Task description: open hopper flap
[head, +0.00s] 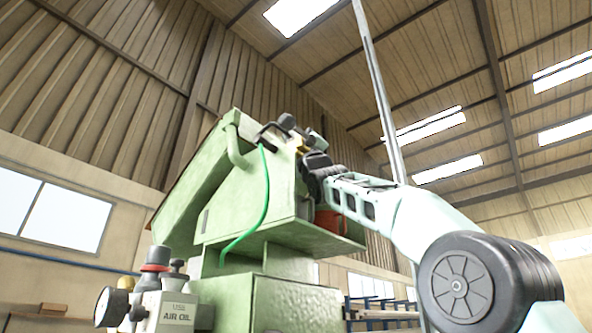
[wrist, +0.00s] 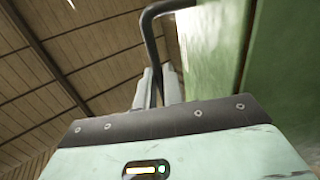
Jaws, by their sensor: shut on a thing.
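The green hopper (head: 240,185) stands high on a green machine body in the head view. A dark bent bar handle (head: 265,130) shows at its upper edge. In the wrist view the handle (wrist: 150,38) rises and bends right towards a green metal face (wrist: 222,60). My gripper (wrist: 157,80) has its two grey fingers on either side of the handle's upright part and is shut on it. In the head view my arm reaches in from the right, and the fingers are too small to make out clearly. I cannot tell the flap's edges or how far it stands open.
A bright green hose (head: 266,200) hangs down the hopper's front. A grey air-oil unit (head: 160,305) with a gauge and knobs stands at the lower left. A red part (head: 328,221) sits under my forearm on a green ledge (head: 310,236). Open air lies above the hopper.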

